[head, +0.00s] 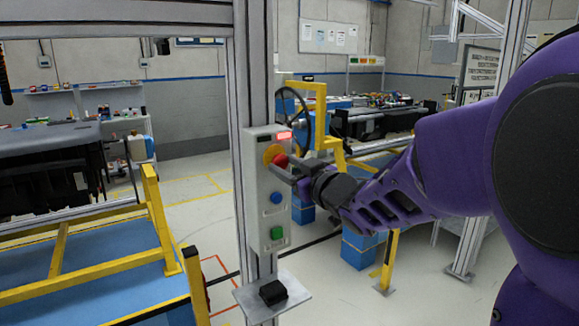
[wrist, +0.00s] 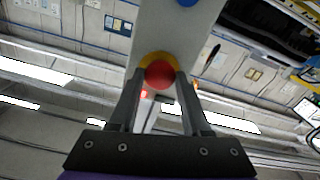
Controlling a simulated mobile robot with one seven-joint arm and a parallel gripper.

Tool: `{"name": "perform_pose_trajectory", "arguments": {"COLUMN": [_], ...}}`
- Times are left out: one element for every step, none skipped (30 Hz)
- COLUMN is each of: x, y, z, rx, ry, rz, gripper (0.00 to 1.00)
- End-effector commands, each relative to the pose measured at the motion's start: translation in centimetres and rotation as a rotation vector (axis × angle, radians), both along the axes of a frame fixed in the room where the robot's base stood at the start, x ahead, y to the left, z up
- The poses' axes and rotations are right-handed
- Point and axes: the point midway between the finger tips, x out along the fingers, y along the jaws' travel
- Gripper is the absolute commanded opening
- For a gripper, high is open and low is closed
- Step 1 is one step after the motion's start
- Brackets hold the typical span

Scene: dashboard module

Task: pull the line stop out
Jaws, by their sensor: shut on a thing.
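The line stop is a red mushroom button (head: 280,160) on a yellow ring, high on a pale grey control box (head: 264,190) fixed to a metal post. In the wrist view the red button (wrist: 160,75) sits between the fingertips, with the yellow ring behind it and the box above. My gripper (head: 287,168) reaches in from the right and is shut on the button. In the wrist view my gripper (wrist: 160,88) has one finger on each side of the red cap. The fingers partly hide the button in the head view.
Below the line stop are a blue button (head: 276,198) and a green button (head: 277,233). A red lit indicator (head: 284,136) is above it. A small shelf (head: 272,295) with a black object juts out below the box. Yellow rails (head: 160,220) stand at the left.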

Motion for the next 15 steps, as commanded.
{"name": "perform_pose_trajectory", "arguments": {"x": [0.01,0.01,0.01,0.01,0.01,0.01,0.01,0.01,0.01,0.01,-0.01,-0.09,-0.20,-0.36,-0.59], "y": [0.01,0.01,0.01,0.01,0.01,0.01,0.01,0.01,0.01,0.01,-0.01,-0.08,-0.20,-0.35,-0.55], "z": [0.06,0.06,0.06,0.06,0.06,0.07,0.07,0.07,0.07,0.07,0.07,0.05,0.04,0.03,0.00], "rx": [0.001,0.001,0.001,0.001,0.001,0.001,0.001,0.001,0.001,0.001,0.001,0.001,0.001,0.001,0.002], "ry": [-0.001,-0.001,-0.001,-0.001,-0.001,-0.001,-0.001,-0.001,-0.001,-0.002,-0.002,-0.002,-0.002,-0.003,-0.003], "rz": [0.000,0.000,0.000,0.000,0.000,0.000,0.000,0.000,0.000,0.000,0.000,-0.001,-0.001,-0.001,-0.002], "gripper": [0.00,0.00,0.00,0.00,0.00,0.00,0.00,0.00,0.00,0.00,0.00,0.00,0.00,0.00,0.00]}}
